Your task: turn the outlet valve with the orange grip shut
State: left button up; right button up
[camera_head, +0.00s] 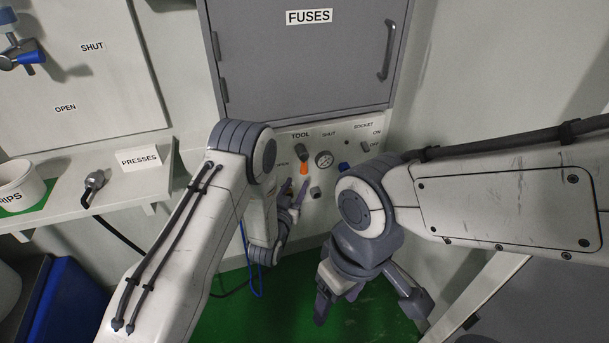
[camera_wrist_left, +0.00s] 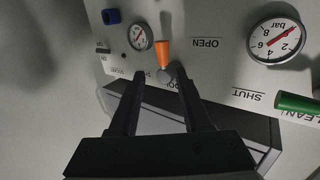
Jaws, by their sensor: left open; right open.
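The outlet valve's orange grip (camera_head: 304,168) hangs down from its grey hub on the wall panel, below the TOOL label. The OPEN label lies to its left and SHUT to its upper right. In the left wrist view, turned over, the orange grip (camera_wrist_left: 162,54) points up from the hub (camera_wrist_left: 165,75). My left gripper (camera_head: 295,188) is open and empty in front of the panel, just below the grip. Its fingertips (camera_wrist_left: 160,73) straddle the hub in the picture; I cannot tell whether they touch. My right gripper (camera_head: 369,297) is open and empty, lower, over the green floor.
A gauge (camera_head: 324,159) and a blue knob (camera_head: 343,167) sit right of the grip. A grey FUSES cabinet (camera_head: 300,65) juts out above the panel. The wrist view also shows a green handle (camera_wrist_left: 297,103) and a larger gauge (camera_wrist_left: 276,40). A shelf stands left.

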aim_at(303, 169)
pick_arm(q)
jog(key=x, duration=1)
jog(key=shift+w+a+f+b, duration=0.15)
jog(key=shift+a+b, duration=0.05)
jog(key=shift+b, duration=0.2)
grip_shut()
jog(key=shift+d, duration=0.1)
